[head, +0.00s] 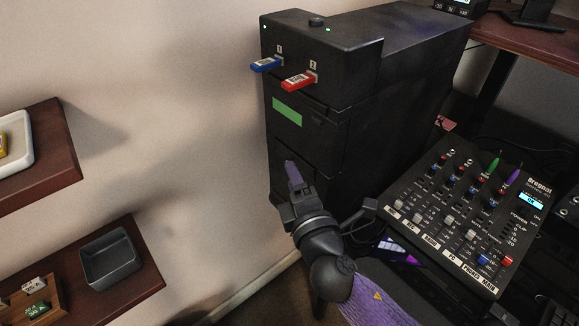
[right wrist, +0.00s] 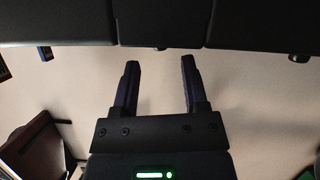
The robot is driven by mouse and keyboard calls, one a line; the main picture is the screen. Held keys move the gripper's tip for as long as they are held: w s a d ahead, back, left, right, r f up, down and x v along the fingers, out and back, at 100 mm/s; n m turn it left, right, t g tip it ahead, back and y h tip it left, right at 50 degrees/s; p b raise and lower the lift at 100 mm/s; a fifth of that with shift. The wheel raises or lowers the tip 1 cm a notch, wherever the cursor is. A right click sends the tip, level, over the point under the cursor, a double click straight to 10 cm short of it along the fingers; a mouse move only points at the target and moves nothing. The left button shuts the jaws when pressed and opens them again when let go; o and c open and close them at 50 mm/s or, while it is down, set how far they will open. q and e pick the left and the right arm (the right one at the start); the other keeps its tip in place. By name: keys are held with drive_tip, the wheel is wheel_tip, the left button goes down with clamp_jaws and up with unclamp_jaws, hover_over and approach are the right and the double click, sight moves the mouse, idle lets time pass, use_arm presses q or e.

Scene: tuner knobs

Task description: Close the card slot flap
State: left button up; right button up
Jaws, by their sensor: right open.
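A black tower cabinet (head: 355,110) stands against the wall, with seams and panels on its narrow front. The card slot flap cannot be told apart for sure among these dark panels, nor whether it stands open. My right gripper (head: 291,168) is in front of the lower part of that front, below a green label (head: 287,112). In the right wrist view, the right gripper (right wrist: 160,80) has its two fingers apart with nothing between them. Dark panels with seams cross the top of that view, just beyond the fingertips. My left gripper is not in view.
A blue stick (head: 265,65) and a red stick (head: 298,81) jut from the cabinet's upper front. A mixer (head: 465,215) with knobs and sliders lies right of my right arm. Wall shelves at left hold a grey bin (head: 109,258). Bare wall lies left of the cabinet.

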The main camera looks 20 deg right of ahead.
drive_tip(key=w, duration=0.3)
drive_tip(key=shift+d, duration=0.1)
clamp_jaws()
drive_tip(key=shift+r, duration=0.1)
